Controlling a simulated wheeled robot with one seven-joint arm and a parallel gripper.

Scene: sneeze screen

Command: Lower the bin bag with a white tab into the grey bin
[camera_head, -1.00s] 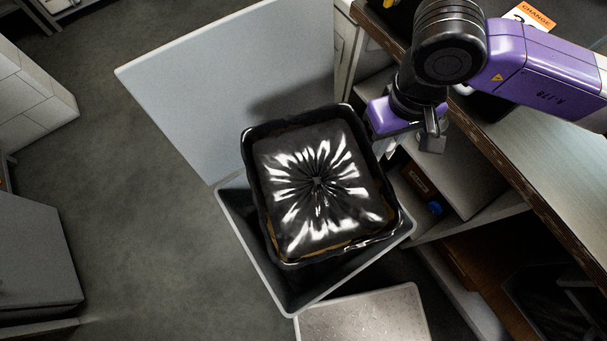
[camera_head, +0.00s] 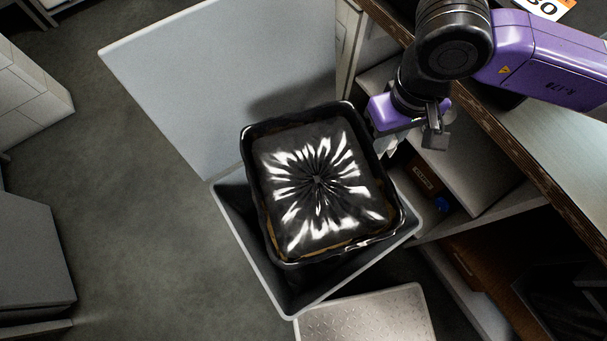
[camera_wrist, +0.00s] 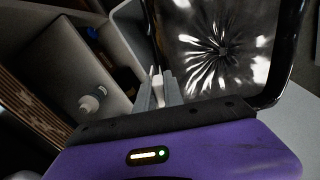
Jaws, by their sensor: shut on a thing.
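The black shiny bin bag (camera_head: 285,165) is bulky, with a gathered top, and hangs over the mouth of the grey bin (camera_head: 248,245). It also fills the upper right of the wrist view (camera_wrist: 205,70). Bin rim and inner wall show at the bag's left and below it; the bag covers the bin's upper right rim. My gripper (camera_head: 388,145) is at the bag's upper right edge. In the wrist view my gripper (camera_wrist: 162,88) is shut on the white tab (camera_wrist: 157,86). How deep the bag's underside is, I cannot see.
The bin's grey lid (camera_head: 220,85) stands open behind the bag. A wooden-edged counter with shelves (camera_head: 490,215) is close on the right. A pale, speckled panel (camera_head: 365,315) lies below the bin.

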